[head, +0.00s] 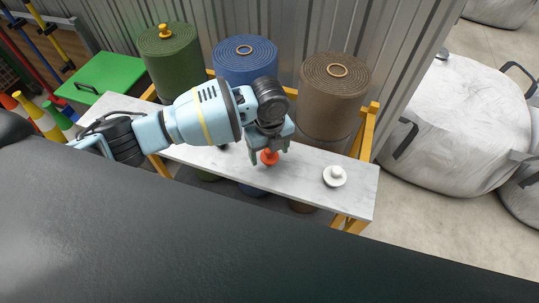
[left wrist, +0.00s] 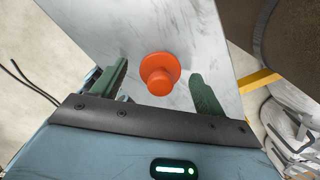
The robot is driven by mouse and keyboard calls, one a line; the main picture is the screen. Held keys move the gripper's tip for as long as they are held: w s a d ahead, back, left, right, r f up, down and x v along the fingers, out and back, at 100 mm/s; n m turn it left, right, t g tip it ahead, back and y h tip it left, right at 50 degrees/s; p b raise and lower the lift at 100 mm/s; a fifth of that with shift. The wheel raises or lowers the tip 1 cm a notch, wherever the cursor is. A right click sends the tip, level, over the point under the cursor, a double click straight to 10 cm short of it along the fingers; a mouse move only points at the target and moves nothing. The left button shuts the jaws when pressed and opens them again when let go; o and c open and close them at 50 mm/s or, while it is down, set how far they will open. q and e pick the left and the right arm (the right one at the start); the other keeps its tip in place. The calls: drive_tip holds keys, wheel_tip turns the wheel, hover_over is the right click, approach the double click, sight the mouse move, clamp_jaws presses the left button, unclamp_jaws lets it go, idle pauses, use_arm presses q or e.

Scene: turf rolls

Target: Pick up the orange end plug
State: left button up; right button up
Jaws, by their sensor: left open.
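The orange end plug (head: 269,157) sits on the pale marbled bench top (head: 310,170). It has a round flange and a knob, and it also shows in the left wrist view (left wrist: 160,73). My left gripper (head: 268,153) is above the plug and open, with a green finger to each side of it in the head view. In the left wrist view the plug lies between the two fingers, with a gap to each. I cannot tell how far the fingertips are above the bench. My right gripper is not in view.
A white plug (head: 335,175) stands at the bench's right end. Green (head: 170,65), blue (head: 243,62) and brown (head: 333,90) rolls stand behind the bench; a yellow plug (head: 165,32) tops the green one. A dark object (head: 223,147) is partly hidden by my arm. White bags (head: 450,125) stand right.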

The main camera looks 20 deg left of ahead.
use_arm(q)
drive_tip(key=shift+c, duration=0.4)
drive_tip(key=c, duration=1)
drive_tip(key=shift+r, duration=0.2)
drive_tip(key=shift+r, duration=0.55)
wheel_tip(320, 180, up, 2)
drive_tip(key=shift+r, duration=0.2)
drive_tip(key=s+a+r, duration=0.1)
drive_tip(key=s+a, duration=1)
drive_tip(key=shift+a, duration=0.35)
